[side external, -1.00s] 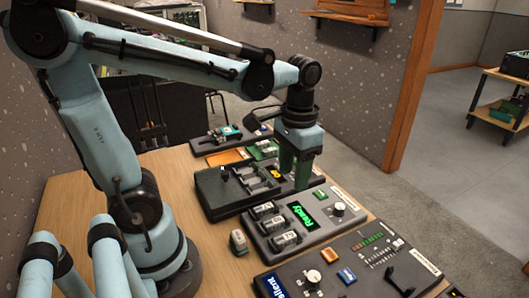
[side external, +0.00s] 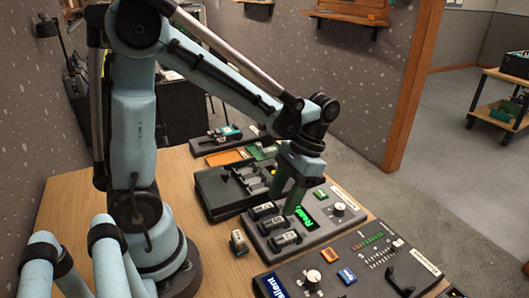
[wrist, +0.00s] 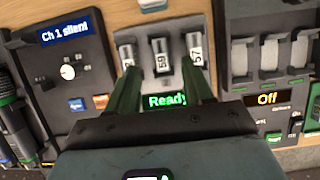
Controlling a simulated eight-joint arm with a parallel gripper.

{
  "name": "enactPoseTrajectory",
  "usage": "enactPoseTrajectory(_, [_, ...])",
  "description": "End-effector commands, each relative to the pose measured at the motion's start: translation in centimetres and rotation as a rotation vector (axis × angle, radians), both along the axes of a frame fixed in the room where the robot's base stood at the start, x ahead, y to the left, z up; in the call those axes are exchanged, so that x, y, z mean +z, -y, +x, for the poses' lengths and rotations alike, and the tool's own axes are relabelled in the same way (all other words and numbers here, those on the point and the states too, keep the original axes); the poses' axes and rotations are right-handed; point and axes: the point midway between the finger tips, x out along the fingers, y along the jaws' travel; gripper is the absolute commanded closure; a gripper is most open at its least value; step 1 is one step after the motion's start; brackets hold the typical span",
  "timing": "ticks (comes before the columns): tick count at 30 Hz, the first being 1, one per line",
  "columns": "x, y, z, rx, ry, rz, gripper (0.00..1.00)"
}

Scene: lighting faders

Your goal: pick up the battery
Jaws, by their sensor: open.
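Grey blocks with white number labels sit in slots of the unit with the green "Ready" display (side external: 304,217); they look like batteries. In the wrist view one marked 59 (wrist: 161,58) is in the middle and one marked 57 (wrist: 195,52) is at the right. A similar loose grey block (side external: 239,242) stands on the table left of this unit. My gripper (side external: 291,208) is open and empty above the "Ready" unit. In the wrist view, its green fingers (wrist: 158,69) are spread, pointing toward the row of blocks. Its fingers partly hide the display.
A dark slotted unit (side external: 215,188) stands behind the "Ready" unit; its display reads "Off" in the wrist view. A fader panel (side external: 328,277) with buttons and a knob lies in front. Bare wooden table (side external: 215,268) surrounds the loose block.

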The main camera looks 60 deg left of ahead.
Motion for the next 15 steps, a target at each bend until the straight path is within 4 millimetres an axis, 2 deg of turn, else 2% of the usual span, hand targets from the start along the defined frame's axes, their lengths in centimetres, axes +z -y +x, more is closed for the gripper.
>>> enactPoseTrajectory(7, [-1.2,0.0,-0.3,0.0,0.001,0.0,0.49])
enactPoseTrajectory(15, [-4.2,-0.1,-1.2,0.0,0.001,0.0,0.49])
